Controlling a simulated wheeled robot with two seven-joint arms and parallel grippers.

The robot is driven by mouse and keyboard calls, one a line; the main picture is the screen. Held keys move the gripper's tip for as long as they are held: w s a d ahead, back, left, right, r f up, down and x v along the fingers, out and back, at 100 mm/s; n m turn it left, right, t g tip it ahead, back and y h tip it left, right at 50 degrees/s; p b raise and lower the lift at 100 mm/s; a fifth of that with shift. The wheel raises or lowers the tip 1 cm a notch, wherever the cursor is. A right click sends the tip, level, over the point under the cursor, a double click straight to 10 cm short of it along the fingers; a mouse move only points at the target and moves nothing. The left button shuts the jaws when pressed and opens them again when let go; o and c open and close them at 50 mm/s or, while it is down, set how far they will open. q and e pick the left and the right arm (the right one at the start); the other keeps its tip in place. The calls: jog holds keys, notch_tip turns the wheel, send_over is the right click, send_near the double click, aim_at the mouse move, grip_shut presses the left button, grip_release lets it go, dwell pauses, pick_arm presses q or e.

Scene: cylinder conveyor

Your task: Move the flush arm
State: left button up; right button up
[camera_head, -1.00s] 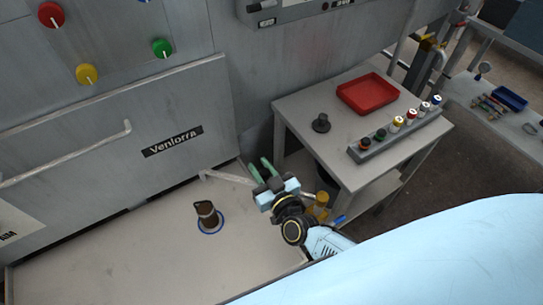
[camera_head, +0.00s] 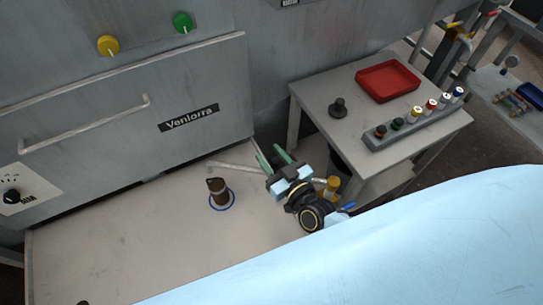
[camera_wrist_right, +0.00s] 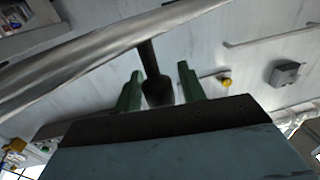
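The flush arm (camera_head: 235,167) appears to be the pale metal bar low over the bench by the panel's right corner; its right end is hidden behind my right gripper. My right gripper (camera_head: 273,159) has two green fingers spread apart at that end. In the right wrist view a large metal bar (camera_wrist_right: 80,65) crosses the upper left, with a dark knobbed stem (camera_wrist_right: 157,88) below it. The stem shows between the fingertips (camera_wrist_right: 159,88), with a gap at the right finger; I cannot tell if it touches the left one. My left gripper is out of view.
A dark brown cylinder (camera_head: 218,193) stands in a blue ring on the bench (camera_head: 130,235). A side table (camera_head: 357,125) at right holds a red tray (camera_head: 388,80), a black knobbed piece (camera_head: 339,107) and a grey rack (camera_head: 405,138) of several small cylinders. The Venlorra panel (camera_head: 130,100) rises behind.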

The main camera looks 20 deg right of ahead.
jog(key=shift+o, duration=0.5)
jog(key=s+d, duration=0.2)
jog(key=s, duration=1.1)
jog(key=shift+d, duration=0.35)
jog(key=s+d+f+g, duration=0.1)
jog(key=s+f+g, duration=0.1)
jog(key=f, duration=0.4)
jog(key=s+f+g, duration=0.1)
jog(key=f+g, duration=0.1)
jog(key=f, duration=0.5)
jog(key=s+d+f+n+g, duration=0.1)
jog(key=s+f+g, duration=0.1)
jog(key=f, duration=0.5)
jog(key=shift+s+d+g+h, duration=0.3)
jog(key=shift+d+g+h, duration=0.1)
jog(key=shift+g, duration=0.1)
jog(key=s+d+f+g+h, duration=0.1)
jog(key=s+f+g, duration=0.3)
jog(key=s+f, duration=0.3)
jog(key=s+d+f+g+h, duration=0.1)
jog(key=s+f+g, duration=0.4)
jog(key=s, duration=0.8)
notch_tip(320, 180, down, 3)
jog(key=shift+d+r+m+g+h, duration=0.2)
jog(key=shift+d+m+g+h, duration=0.1)
jog(key=shift+d+m, duration=0.15)
jog(key=shift+s, duration=0.1)
